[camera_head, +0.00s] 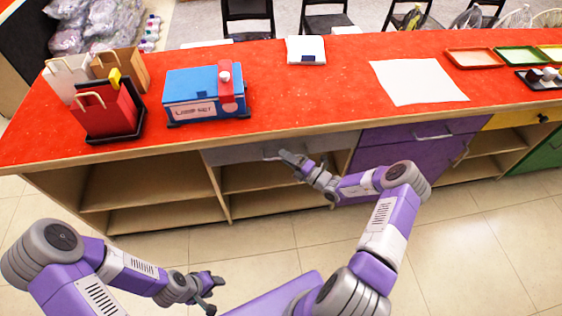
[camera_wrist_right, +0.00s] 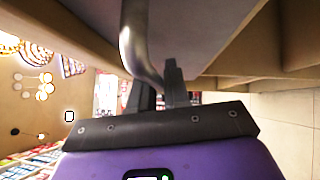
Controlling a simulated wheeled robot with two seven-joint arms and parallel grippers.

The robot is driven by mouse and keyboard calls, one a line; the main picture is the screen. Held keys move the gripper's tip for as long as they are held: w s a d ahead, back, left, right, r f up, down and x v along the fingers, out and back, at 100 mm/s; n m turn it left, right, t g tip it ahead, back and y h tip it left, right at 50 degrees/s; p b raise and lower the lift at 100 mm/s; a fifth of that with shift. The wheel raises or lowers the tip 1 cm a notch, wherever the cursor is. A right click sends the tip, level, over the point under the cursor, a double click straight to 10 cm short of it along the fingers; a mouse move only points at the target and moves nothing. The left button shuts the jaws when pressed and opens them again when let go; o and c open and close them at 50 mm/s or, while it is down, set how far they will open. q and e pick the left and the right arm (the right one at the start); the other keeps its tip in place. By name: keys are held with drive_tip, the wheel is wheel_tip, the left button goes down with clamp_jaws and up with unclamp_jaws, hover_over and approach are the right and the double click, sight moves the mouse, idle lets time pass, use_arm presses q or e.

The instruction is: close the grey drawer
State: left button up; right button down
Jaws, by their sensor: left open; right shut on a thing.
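The grey drawer (camera_head: 232,154) is under the red counter, left of the purple cabinet front. The head view does not show clearly how far it stands out. My right gripper (camera_head: 287,159) is at the drawer front and shut on its metal handle (camera_wrist_right: 136,40). In the right wrist view, the handle's curved end runs down between the two dark fingers (camera_wrist_right: 160,88), and the grey drawer front (camera_wrist_right: 195,30) fills the top. My left gripper (camera_head: 212,284) is open and empty, low over the floor and away from the counter.
Open shelves (camera_head: 150,195) lie left of and below the drawer. A purple cabinet (camera_head: 405,150) is at the right. On the red counter (camera_head: 310,95) are a blue box (camera_head: 192,92), a red bag (camera_head: 104,108) and a white sheet (camera_head: 415,82). The tiled floor in front is clear.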

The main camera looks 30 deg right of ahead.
drive_tip(key=shift+w+d+r, duration=0.15)
drive_tip(key=shift+w+d, duration=0.05)
drive_tip(key=c, duration=1.5)
unclamp_jaws()
drive_tip(key=shift+o, duration=1.4)
drive_tip(key=shift+w, duration=0.1)
drive_tip(key=shift+a, duration=0.1)
drive_tip(key=p+v, duration=0.1)
drive_tip(key=v, duration=0.6)
drive_tip(key=shift+s+p, duration=0.35)
